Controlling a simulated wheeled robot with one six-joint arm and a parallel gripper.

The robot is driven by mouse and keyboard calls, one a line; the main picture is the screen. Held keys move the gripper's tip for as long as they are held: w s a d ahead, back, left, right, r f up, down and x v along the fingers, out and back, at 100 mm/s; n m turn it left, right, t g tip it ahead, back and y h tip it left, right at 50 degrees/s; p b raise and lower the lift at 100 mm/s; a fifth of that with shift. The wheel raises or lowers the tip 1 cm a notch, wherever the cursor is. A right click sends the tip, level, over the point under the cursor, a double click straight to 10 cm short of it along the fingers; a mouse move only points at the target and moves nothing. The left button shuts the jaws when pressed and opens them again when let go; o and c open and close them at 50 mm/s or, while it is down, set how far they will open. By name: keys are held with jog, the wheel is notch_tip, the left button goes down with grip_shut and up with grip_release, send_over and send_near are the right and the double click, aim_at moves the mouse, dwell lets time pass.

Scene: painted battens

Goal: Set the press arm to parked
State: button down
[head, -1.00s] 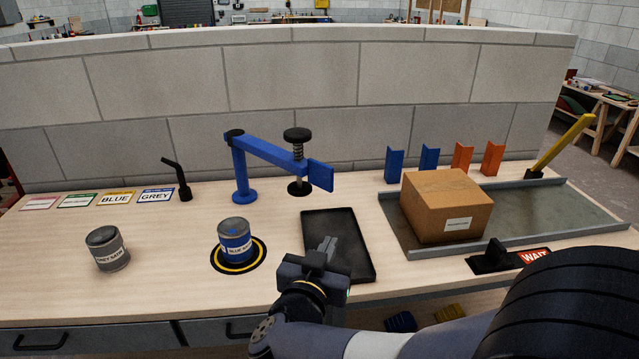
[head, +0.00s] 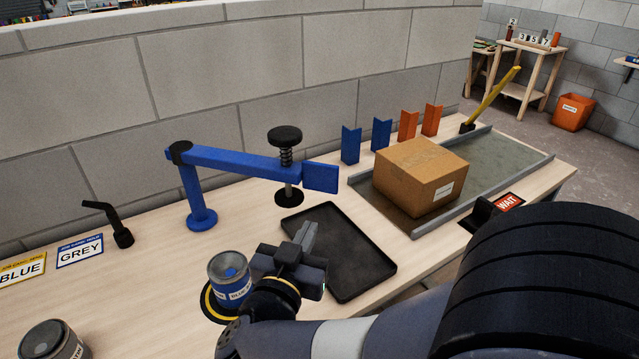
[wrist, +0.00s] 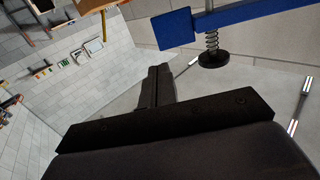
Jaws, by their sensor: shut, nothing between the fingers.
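The blue press arm (head: 240,162) stands on a round-footed blue post (head: 196,195) at the back of the bench. It reaches right and ends in a flat blue plate (head: 320,178). A black-knobbed spring plunger (head: 286,160) hangs from it just behind the black tray (head: 345,258). In the wrist view the blue plate (wrist: 173,29) and plunger foot (wrist: 213,59) show at the top. My gripper (head: 306,234) is shut and empty, over the tray's left part, in front of the press arm and apart from it. It also shows in the wrist view (wrist: 160,72).
A blue paint can (head: 229,275) stands on a ringed pad left of my gripper; a grey can (head: 52,340) is at front left. A cardboard box (head: 420,178) sits in a grey trough (head: 500,180) with a yellow lever (head: 492,98). Blue and orange angle pieces (head: 382,134) stand behind.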

aim_at(335, 181)
jog(key=p+x, duration=0.1)
jog(key=x, duration=1.2)
jog(key=shift+d+p, duration=0.15)
jog(key=shift+p, duration=0.2)
jog(key=shift+w+d, duration=0.1)
jog(key=shift+w, duration=0.25)
jog(key=shift+w, duration=0.1)
